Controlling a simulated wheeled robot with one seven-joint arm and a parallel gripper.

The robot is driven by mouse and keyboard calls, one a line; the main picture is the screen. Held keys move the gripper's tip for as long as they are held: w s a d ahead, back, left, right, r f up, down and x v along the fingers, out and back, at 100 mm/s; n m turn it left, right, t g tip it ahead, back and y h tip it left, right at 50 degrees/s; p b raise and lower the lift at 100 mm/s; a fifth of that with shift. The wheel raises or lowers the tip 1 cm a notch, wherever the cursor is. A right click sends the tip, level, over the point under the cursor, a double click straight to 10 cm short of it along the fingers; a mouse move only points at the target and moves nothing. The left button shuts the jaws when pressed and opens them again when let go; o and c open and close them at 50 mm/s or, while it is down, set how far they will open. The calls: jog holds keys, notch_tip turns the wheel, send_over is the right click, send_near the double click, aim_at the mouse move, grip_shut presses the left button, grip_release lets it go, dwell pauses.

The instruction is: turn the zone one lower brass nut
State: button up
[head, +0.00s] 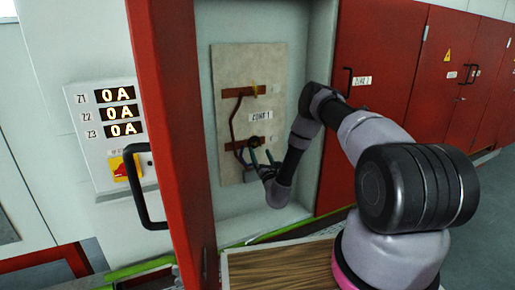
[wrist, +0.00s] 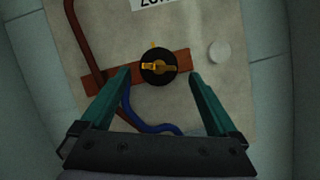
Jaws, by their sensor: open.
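The zone one lower brass nut (wrist: 158,66) shows in the wrist view as a brass wing shape on a round black base, mounted on a copper-coloured bar (wrist: 180,61). My gripper (wrist: 160,77) has its two green fingers apart, one on each side of the nut's lower part, with nothing between them that I can see held. I cannot tell how deep the fingertips reach. In the head view my gripper (head: 262,160) is at the lower bar (head: 262,142) of the panel marked ZONE 1 (head: 262,116), and it partly hides the nut.
The red cabinet door (head: 170,100) stands open at the left, with a black handle (head: 140,185). A brown cable (wrist: 82,45) and a blue cable (wrist: 135,115) run close by the nut. A display (head: 117,112) reads 0 A on all its lines. A wooden surface (head: 275,268) lies below.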

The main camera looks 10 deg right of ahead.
aim_at(257, 145)
jog(key=shift+x, duration=2.2)
jog(key=c, duration=1.4)
